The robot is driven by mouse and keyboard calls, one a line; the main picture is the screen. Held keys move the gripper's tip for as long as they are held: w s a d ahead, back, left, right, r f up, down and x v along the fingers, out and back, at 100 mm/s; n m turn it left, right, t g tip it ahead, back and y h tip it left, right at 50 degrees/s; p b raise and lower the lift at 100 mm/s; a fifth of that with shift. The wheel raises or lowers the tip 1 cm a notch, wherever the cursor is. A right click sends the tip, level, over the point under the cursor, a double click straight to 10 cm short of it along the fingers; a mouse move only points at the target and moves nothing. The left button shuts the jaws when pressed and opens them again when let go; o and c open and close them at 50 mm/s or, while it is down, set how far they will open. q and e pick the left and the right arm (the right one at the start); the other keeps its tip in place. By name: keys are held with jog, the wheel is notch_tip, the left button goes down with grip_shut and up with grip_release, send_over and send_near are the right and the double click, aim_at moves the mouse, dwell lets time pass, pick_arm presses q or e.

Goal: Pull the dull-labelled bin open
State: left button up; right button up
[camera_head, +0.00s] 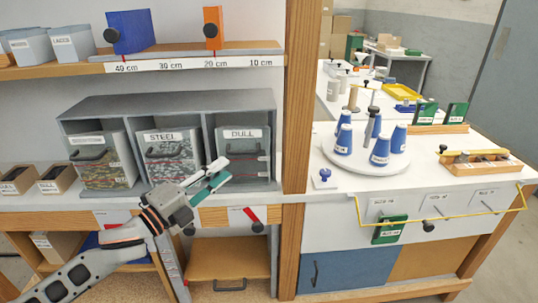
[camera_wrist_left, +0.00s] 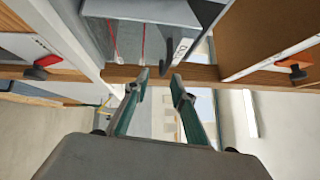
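The dull-labelled bin (camera_head: 243,145) is the right one of three in the grey rack (camera_head: 170,100). Its front carries a DULL label above a dark handle, and thin red lines cross it. It looks closed in the rack. My left gripper (camera_head: 225,170) is in front of this bin's lower left part. In the left wrist view its green-sided fingers (camera_wrist_left: 160,82) are apart with nothing between them. A dark handle (camera_wrist_left: 165,55) and a white label (camera_wrist_left: 181,49) show just beyond the fingertips. Contact with the handle is not visible. My right gripper is out of view.
The steel bin (camera_head: 173,152) and another bin (camera_head: 100,160) stand left of the dull one. A wooden post (camera_head: 297,100) rises on the right. Small bins (camera_head: 57,180) sit on the left shelf. A white table (camera_head: 440,185) with blue cones stands right.

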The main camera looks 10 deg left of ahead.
aim_at(243, 152)
pick_arm(q)
jog(key=shift+m, duration=0.4)
jog(key=shift+r+x, duration=0.2)
jog(key=shift+x, duration=1.2)
jog(key=shift+r+x, duration=0.2)
jog(key=shift+x, duration=1.2)
jog(key=shift+r+x, duration=0.2)
jog(key=shift+x, duration=1.2)
jog(key=shift+s+d, duration=0.1)
jog(key=shift+s, duration=0.05)
grip_shut()
